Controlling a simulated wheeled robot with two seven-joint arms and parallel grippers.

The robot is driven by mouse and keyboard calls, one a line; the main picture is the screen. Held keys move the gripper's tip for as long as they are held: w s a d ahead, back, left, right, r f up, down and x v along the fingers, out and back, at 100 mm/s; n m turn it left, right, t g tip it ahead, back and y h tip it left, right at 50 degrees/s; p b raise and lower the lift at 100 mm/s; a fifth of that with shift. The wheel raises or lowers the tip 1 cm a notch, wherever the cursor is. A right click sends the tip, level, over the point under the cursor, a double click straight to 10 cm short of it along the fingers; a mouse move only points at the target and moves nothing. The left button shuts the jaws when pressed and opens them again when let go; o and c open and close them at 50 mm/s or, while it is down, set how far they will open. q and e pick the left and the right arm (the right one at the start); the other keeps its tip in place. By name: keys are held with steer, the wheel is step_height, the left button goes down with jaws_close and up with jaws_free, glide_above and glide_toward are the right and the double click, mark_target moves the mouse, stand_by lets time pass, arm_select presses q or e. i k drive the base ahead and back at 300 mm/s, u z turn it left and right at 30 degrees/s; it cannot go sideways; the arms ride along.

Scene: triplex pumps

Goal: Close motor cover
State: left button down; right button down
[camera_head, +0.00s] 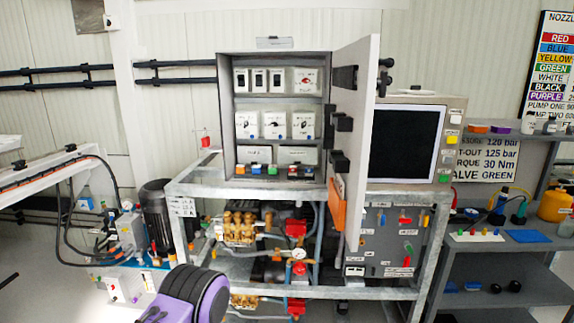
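I cannot clearly pick out a motor cover. A dark ribbed cylinder that looks like a motor (155,215) stands upright at the left of the metal frame. The one hinged panel that plainly stands open is the door (368,75) of the grey electrical cabinet (226,120). It swings out toward me on the cabinet's right side, with black fittings on it, and the switches inside are exposed. A purple and black part, apparently of my own arm, shows at the bottom left of centre. Neither gripper's fingers can be seen.
The metal frame (265,192) carries the cabinet and a dark monitor (405,143). Brass pumps (238,228), red fittings and pipes fill the space below. A labelled valve panel (385,240) is at right. A shelf unit (510,265) stands farther right; a rail bench (60,165) is left.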

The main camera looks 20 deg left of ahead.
mark_target(287, 156)
steer(key=u, duration=2.25)
steer(key=i, duration=1.25)
steer(key=z, duration=1.05)
